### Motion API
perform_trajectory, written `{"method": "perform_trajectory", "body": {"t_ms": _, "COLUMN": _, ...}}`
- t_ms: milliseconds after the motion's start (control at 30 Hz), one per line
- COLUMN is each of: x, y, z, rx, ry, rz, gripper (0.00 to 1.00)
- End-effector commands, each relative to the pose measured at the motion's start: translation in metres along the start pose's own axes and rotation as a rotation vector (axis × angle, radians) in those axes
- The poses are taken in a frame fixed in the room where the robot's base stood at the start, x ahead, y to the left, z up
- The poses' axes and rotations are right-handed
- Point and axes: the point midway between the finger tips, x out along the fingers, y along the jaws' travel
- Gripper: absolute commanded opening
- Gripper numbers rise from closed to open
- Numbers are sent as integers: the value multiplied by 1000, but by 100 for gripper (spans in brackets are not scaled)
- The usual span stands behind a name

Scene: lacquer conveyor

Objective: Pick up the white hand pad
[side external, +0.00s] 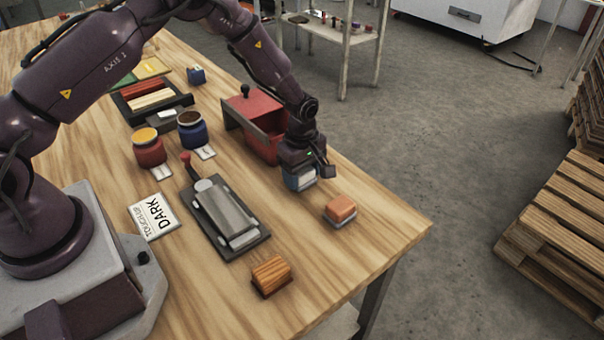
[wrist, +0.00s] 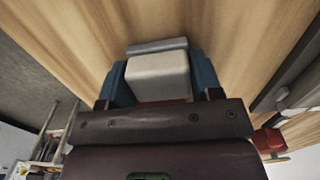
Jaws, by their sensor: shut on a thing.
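The white hand pad (wrist: 158,76), a pale block with a grey layer along one face, sits between the two blue fingers of my gripper (wrist: 160,80) in the wrist view. The fingers are shut on its two sides. In the side view my gripper (side external: 301,178) is low near the table's right edge, just in front of the red bin. There the pad is largely hidden by the fingers. I cannot tell whether it touches the table.
An orange pad (side external: 341,208) lies close to the right of my gripper. A red bin (side external: 262,122) stands behind it. A grey press-like fixture (side external: 227,218), a wooden block (side external: 271,276) and a DARK card (side external: 153,216) lie leftward and in front. Red (side external: 149,150) and blue (side external: 191,131) jars stand farther left.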

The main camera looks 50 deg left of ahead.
Motion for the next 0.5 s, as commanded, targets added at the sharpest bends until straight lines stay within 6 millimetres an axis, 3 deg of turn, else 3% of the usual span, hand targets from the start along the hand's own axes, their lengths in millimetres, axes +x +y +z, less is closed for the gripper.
{"method": "perform_trajectory", "body": {"t_ms": 233, "x": -33, "y": 0, "z": 0, "rx": 0, "ry": 0, "rz": 4, "gripper": 36}}
{"method": "perform_trajectory", "body": {"t_ms": 500, "x": -90, "y": -51, "z": 0, "rx": 0, "ry": 0, "rz": 5, "gripper": 36}}
